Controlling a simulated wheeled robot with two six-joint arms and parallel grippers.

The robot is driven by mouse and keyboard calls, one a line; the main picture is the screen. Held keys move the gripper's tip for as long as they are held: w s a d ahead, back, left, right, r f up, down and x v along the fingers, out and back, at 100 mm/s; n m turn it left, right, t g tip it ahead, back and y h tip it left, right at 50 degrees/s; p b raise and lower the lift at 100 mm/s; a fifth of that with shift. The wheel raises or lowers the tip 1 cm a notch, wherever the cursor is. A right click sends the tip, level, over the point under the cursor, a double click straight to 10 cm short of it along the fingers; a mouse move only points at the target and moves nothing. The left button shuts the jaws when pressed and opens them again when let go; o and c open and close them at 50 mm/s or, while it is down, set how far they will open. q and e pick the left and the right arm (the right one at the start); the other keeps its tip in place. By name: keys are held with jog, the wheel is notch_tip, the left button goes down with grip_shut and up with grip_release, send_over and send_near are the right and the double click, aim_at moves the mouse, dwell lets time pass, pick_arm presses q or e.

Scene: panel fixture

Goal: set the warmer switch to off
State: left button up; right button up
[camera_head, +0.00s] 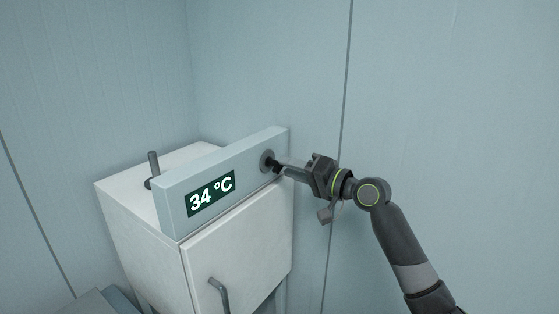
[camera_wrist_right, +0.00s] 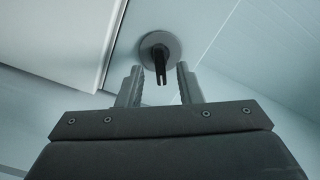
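The warmer is a white cabinet (camera_head: 240,250) with a raised panel (camera_head: 240,165) on top, its display (camera_head: 211,194) reading 34 °C. The switch (camera_head: 267,161) is a round grey disc with a dark lever at the panel's right end. In the right wrist view the switch (camera_wrist_right: 158,52) shows its lever between the tips of my right gripper. My right gripper (camera_head: 281,167) is at the switch, with its fingers apart on both sides of the lever and gaps visible. The head view hides part of the lever behind the fingers. My left gripper is not in view.
A curved door handle (camera_head: 219,294) sticks out from the cabinet's front. Pale walls close in behind and to the right. Space right of my right arm looks free.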

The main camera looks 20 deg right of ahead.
aim_at(276, 164)
jog(key=shift+p+x, duration=0.35)
jog(key=shift+x, duration=1.55)
jog(key=shift+c, duration=0.3)
grip_shut()
